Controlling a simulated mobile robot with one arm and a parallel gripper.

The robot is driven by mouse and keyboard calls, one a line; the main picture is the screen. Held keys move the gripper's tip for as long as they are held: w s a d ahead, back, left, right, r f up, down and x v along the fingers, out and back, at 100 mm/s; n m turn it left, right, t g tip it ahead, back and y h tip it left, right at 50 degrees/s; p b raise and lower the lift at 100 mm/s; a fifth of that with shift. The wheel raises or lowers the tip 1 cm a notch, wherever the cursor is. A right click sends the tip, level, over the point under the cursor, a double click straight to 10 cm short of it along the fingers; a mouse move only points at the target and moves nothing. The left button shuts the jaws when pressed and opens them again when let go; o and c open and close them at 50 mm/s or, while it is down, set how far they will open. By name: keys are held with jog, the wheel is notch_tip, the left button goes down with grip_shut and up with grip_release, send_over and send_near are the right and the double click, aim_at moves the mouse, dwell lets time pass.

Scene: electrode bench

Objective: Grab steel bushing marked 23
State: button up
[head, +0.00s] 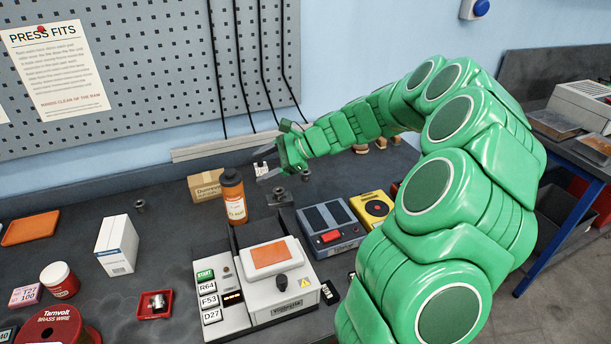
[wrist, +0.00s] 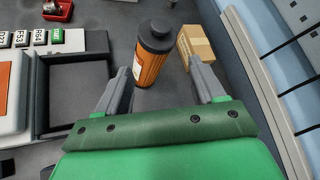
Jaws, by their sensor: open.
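Several small grey metal pieces look like bushings, but no 23 can be read on any. One piece (head: 157,301) lies in a red tray (head: 143,312) at the front left in the head view. One (head: 140,206) stands alone at the back left. Others stand near my gripper (head: 267,165), one below it (head: 279,195) and one to its right (head: 305,174). My gripper is open and empty above the back of the bench. In the wrist view its fingers (wrist: 156,75) are spread, with an orange bottle (wrist: 152,62) showing between and beyond them.
The bottle (head: 232,198) stands behind a grey device (head: 270,285) with an orange screen. A cardboard box (head: 206,187), a white box (head: 117,246), a blue-grey unit (head: 331,228) and a yellow unit (head: 371,208) are around it. My green arm covers the right of the bench.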

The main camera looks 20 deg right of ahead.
jog(key=w+d+f+m+t, duration=0.3)
jog(key=w+d+f+m, duration=0.3)
jog(key=d, duration=0.5)
jog(key=m+t+h, duration=0.2)
jog(key=m+t, duration=0.1)
jog(key=m, duration=0.2)
send_near(310, 173)
jog(key=shift+w+a+r, duration=0.15)
jog(key=shift+w+a, duration=0.65)
jog(key=shift+w, duration=0.25)
jog(key=shift+h, duration=0.3)
jog(key=shift+s+f+x, duration=0.1)
jog(key=shift+f+x, duration=0.05)
jog(key=shift+x, duration=1.8)
jog(key=shift+s+f+x, duration=0.1)
jog(key=shift+x, duration=1.85)
jog(key=c, duration=1.2)
jog(key=shift+r, duration=0.15)
